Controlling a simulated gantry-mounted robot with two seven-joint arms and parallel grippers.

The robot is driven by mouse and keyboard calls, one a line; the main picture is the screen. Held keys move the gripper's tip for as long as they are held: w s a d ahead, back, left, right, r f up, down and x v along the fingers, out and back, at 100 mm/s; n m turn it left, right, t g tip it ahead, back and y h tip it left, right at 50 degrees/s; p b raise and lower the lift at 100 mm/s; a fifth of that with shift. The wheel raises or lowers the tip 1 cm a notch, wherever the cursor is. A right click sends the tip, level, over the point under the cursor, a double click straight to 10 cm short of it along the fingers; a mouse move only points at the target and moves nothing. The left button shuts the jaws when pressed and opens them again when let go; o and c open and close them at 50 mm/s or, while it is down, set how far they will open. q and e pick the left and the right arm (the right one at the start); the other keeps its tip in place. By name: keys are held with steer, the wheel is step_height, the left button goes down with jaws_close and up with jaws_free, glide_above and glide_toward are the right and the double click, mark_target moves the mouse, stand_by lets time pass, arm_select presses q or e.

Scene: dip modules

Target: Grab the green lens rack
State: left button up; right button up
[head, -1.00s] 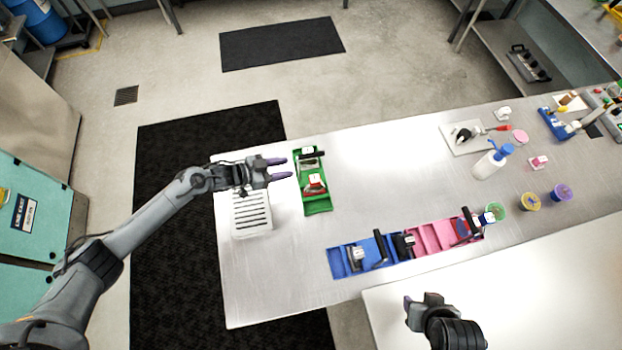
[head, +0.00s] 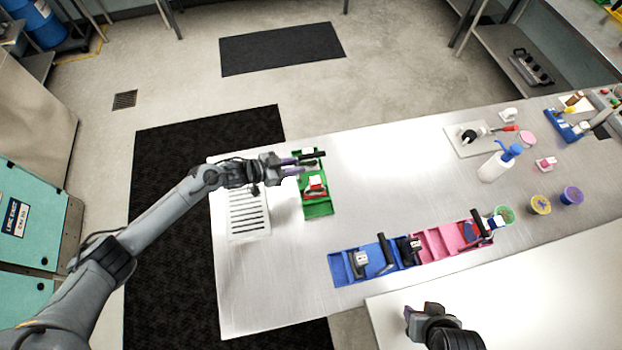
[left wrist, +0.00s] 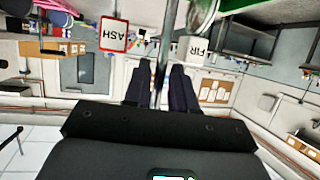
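The green rack (head: 319,209) lies on the steel table at upper centre in the head view. It holds a red module with a white top (head: 316,185) and, at its far end, a module with a black handle (head: 313,154). My left gripper (head: 301,164) is at that far end, its fingers apart beside the black handle and partly hiding the rack. In the left wrist view the two dark fingers (left wrist: 158,82) are apart, with a thin bar between them; I cannot tell contact. My right gripper (head: 421,312) is at lower right, its opening unclear.
A white slotted tray (head: 246,214) lies left of the green rack. A blue rack (head: 345,273) and a pink rack (head: 430,247) with modules sit nearer the front. A white bottle (head: 495,167) and cups stand at right. The table between is clear.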

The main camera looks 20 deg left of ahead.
arm_select(q)
jaws_close()
stand_by(1.0)
steer(key=shift+r, duration=0.1)
